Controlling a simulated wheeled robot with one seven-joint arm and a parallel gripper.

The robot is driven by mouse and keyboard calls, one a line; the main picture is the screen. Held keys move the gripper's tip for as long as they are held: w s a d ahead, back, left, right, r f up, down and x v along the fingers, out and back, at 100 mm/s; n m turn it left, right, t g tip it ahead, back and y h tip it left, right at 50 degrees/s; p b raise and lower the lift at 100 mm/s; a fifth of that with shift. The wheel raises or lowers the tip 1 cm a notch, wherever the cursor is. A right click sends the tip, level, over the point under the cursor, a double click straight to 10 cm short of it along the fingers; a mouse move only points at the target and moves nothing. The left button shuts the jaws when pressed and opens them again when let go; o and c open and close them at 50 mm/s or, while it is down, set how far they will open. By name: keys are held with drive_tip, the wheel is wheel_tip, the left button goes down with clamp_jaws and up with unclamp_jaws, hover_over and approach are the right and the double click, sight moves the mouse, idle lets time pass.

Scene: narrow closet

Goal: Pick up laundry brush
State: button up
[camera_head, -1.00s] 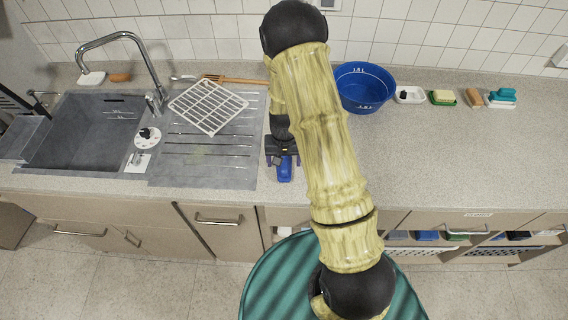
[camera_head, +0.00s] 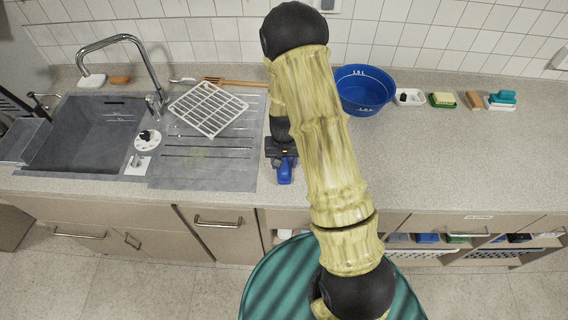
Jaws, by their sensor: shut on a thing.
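The laundry brush (camera_head: 284,172) appears as a small blue object at the front part of the counter, just right of the sink's drainboard. My gripper (camera_head: 282,155) points down over its far end and is shut on it. My arm and gripper hide part of it, so its bristles do not show. I cannot tell whether it still touches the counter.
A blue basin (camera_head: 364,91) stands right of my arm at the back. Several small items, including a teal-and-white one (camera_head: 503,98), line the back right. A white rack (camera_head: 208,108) lies on the drainboard beside the sink (camera_head: 85,135). The right counter front is clear.

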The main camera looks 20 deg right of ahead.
wheel_tip(320, 180, up, 10)
drive_tip(key=shift+f+b, duration=0.1)
drive_tip(key=shift+b, duration=1)
